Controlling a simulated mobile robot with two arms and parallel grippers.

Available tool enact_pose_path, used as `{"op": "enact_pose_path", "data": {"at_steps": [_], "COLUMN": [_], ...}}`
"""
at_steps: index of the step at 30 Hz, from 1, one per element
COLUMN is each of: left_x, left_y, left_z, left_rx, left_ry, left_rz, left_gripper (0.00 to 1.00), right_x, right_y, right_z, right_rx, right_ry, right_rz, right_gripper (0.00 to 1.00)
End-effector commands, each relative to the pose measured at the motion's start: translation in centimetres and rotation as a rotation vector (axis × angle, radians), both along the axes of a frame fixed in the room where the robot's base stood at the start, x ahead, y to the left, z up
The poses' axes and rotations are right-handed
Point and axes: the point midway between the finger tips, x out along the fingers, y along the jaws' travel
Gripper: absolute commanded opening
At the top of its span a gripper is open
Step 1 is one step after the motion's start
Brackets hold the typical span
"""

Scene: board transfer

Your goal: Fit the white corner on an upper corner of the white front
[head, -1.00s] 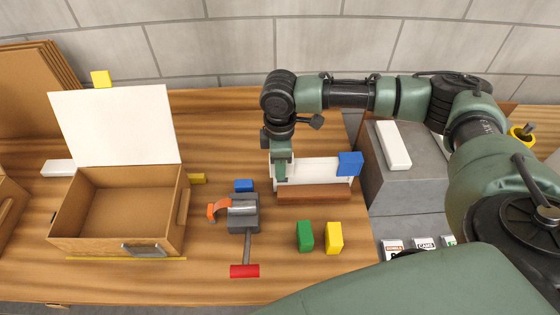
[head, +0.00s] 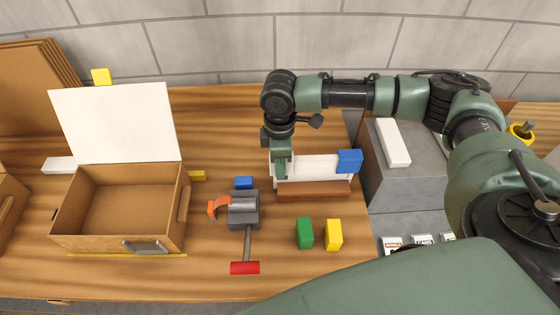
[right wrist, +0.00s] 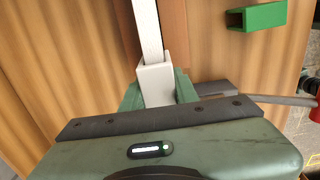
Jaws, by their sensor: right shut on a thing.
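The white front (head: 315,168) is a white panel standing upright against a brown strip (head: 313,190) on the bench. A blue corner (head: 349,161) sits on its upper right corner. My right gripper (head: 280,171) is at the panel's upper left corner, pointing down. In the right wrist view its green fingers are shut on the white corner (right wrist: 157,83). The panel's narrow white edge (right wrist: 147,30) runs into the white corner, which appears to sit around it; how deep cannot be told. In the head view the gripper mostly hides the white corner. My left gripper is not in view.
An open cardboard box (head: 75,223) with a white lid stands at left. A clamp (head: 243,209) with a red handle, a green block (head: 304,233) and a yellow block (head: 334,235) lie in front. A grey block (head: 405,180) with a white bar (head: 393,143) stands at right.

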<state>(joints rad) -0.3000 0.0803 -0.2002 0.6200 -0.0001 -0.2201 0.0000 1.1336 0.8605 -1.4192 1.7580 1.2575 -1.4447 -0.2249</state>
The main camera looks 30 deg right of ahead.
Motion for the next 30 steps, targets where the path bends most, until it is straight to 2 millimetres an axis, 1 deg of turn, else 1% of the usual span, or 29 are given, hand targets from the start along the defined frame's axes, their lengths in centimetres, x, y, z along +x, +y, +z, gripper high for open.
{"op": "enact_pose_path", "data": {"at_steps": [10, 20, 21, 22, 23, 30], "left_x": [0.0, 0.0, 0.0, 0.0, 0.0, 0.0], "left_y": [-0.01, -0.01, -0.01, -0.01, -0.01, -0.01], "left_z": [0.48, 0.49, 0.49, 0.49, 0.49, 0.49], "left_rx": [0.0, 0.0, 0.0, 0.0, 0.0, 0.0], "left_ry": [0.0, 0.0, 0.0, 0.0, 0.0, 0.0], "left_rz": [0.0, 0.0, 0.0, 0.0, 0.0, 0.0], "left_gripper": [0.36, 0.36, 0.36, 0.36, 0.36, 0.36], "right_x": [-0.05, -0.04, -0.04, -0.04, -0.04, -0.04], "right_y": [0.03, 0.02, 0.02, 0.02, 0.01, 0.01], "right_z": [-0.16, -0.25, -0.25, -0.25, -0.25, -0.24], "right_rx": [0.001, 0.0, 0.0, 0.0, 0.0, 0.0], "right_ry": [0.002, 0.001, 0.001, 0.001, 0.001, 0.001], "right_rz": [0.0, 0.0, 0.0, 0.0, 0.0, 0.0], "right_gripper": [0.0, 0.0, 0.41, 0.49, 0.55, 0.55]}}
